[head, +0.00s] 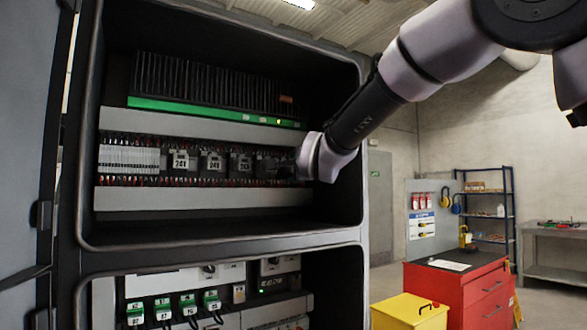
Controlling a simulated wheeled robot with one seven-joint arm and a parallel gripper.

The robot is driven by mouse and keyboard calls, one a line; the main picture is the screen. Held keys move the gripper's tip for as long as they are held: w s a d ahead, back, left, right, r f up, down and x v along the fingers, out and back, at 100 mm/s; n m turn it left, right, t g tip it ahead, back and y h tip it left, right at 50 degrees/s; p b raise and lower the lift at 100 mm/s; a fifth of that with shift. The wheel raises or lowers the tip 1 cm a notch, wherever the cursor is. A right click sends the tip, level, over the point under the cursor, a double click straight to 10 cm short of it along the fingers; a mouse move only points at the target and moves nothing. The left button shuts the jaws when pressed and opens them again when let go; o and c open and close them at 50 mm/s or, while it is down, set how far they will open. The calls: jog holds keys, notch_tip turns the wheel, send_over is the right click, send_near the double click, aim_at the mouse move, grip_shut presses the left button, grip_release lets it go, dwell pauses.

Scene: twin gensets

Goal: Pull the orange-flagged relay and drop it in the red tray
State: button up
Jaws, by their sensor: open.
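A row of grey relays labelled with numbers sits on a rail in the upper cabinet bay: a left one (180,161), a middle one (213,162) and a right one (242,163). I cannot make out an orange flag on any of them. My gripper (272,168) is at the right end of this row, dark against the dark bay. It is open, and its fingers are hard to see. Whether it touches a relay cannot be told. My wrist hides the right end of the rail. No red tray can be made out.
The cabinet's right side wall (346,110) is close to my forearm. A green-edged finned unit (200,85) is above the relays; breakers (175,306) are below. A red drawer cabinet (465,290) and yellow box (408,312) stand at right. An open door is at left.

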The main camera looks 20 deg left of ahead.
grip_shut()
jog(key=shift+s+d, duration=0.1)
jog(key=shift+s, duration=0.05)
dwell(0.4)
jog(key=shift+s+d, duration=0.6)
jog(key=shift+d, duration=0.1)
jog(key=shift+d, duration=0.1)
jog(key=shift+s+d, duration=1.6)
jog(key=shift+d, duration=0.2)
